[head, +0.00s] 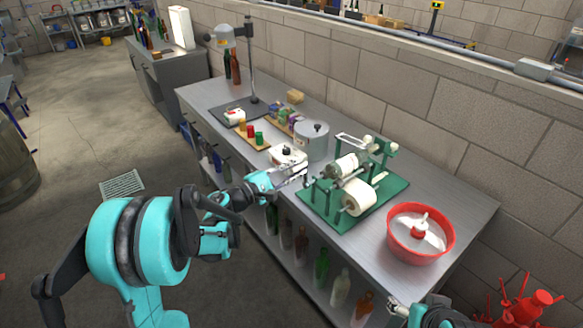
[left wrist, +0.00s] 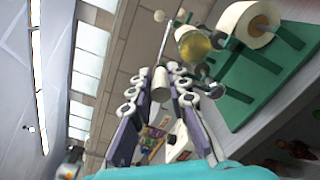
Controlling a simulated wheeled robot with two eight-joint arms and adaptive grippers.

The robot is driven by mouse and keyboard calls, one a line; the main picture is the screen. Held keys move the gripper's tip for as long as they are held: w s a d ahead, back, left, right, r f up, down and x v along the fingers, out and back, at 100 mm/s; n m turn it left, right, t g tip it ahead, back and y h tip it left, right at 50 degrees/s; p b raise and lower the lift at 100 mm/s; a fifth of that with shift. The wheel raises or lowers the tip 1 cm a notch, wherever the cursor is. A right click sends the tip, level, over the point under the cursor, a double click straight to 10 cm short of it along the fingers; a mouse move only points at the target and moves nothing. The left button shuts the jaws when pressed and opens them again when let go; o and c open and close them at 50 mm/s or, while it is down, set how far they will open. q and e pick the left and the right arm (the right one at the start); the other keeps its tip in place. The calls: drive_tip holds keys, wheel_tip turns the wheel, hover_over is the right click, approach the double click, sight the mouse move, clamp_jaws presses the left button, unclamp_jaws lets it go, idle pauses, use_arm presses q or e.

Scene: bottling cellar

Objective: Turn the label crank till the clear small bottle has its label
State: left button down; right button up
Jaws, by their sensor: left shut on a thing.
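The label machine (head: 322,204) stands on a green base on the bench. A white label roll (head: 360,197) sits at its front, and the small bottle (head: 345,166) lies across its rollers behind the roll. In the left wrist view the bottle (left wrist: 194,45) shows end-on and yellowish; I cannot tell whether a label is on it. My left gripper (head: 303,174) is at the machine's left side, shut on the crank handle, which its fingers mostly hide. The left wrist view shows those fingers (left wrist: 165,95) close up. My right gripper (head: 396,304) is low beyond the bench's front edge, its jaws unclear.
A red bowl (head: 392,236) stands right of the machine. A steel pot (head: 312,142), a white box (head: 287,157) and a wooden board with coloured caps (head: 250,138) stand to its left. Bottles fill the shelf below. A block wall runs behind the bench.

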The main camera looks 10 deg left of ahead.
use_arm(q)
drive_tip(key=shift+s+d+f+m, duration=0.25)
drive_tip(key=shift+s+d+m, duration=0.4)
drive_tip(key=shift+m, duration=0.45)
drive_tip(key=shift+w, duration=0.1)
drive_tip(key=c, duration=1.5)
unclamp_jaws()
drive_tip(key=shift+a, duration=0.1)
drive_tip(key=shift+o, duration=0.2)
drive_tip(key=shift+w+a+f, duration=0.1)
drive_tip(key=shift+w, duration=0.05)
drive_tip(key=v, duration=1.2)
